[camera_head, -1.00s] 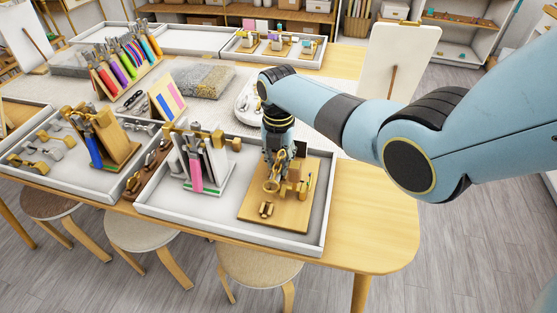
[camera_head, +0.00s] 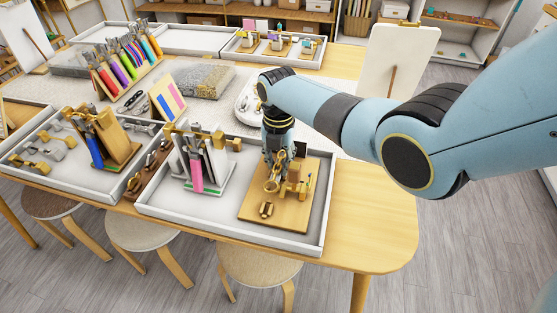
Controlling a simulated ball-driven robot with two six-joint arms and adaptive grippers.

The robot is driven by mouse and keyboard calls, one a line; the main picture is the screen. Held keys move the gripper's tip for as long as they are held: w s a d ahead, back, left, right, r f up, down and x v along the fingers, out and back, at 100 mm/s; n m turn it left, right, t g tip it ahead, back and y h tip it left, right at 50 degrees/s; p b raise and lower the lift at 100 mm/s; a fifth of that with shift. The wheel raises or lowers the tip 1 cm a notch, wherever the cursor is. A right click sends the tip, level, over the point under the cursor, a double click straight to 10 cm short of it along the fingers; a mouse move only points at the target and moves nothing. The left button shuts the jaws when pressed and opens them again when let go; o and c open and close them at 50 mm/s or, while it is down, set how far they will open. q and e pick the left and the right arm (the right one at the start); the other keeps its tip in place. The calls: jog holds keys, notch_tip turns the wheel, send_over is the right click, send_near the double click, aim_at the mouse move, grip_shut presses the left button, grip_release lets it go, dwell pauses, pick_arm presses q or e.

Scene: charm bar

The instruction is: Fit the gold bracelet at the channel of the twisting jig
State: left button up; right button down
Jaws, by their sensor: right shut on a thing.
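The twisting jig appears as a wooden board (camera_head: 283,216) with gold fittings, standing in the right part of the front white tray. My right gripper (camera_head: 275,160) points down over the back of this board. It is shut on a thin gold piece, which looks like the gold bracelet (camera_head: 271,184); the fingertips and the jig's blocks overlap it. I cannot tell whether the bracelet touches the channel, which is hidden among the gold blocks (camera_head: 294,186). My left gripper is not in view.
The white tray (camera_head: 225,233) also holds a stand with a pink-handled tool (camera_head: 196,173) left of the jig. Another tray (camera_head: 76,177) with gold and silver pieces lies further left. The table's right end (camera_head: 375,220) is clear.

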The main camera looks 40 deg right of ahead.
aim_at(279, 163)
dwell(0.5)
jog(key=shift+f+b, duration=0.35)
jog(key=shift+f, duration=0.25)
jog(key=c, duration=1)
grip_release()
jog(key=shift+c, duration=0.2)
notch_tip(279, 163, up, 12)
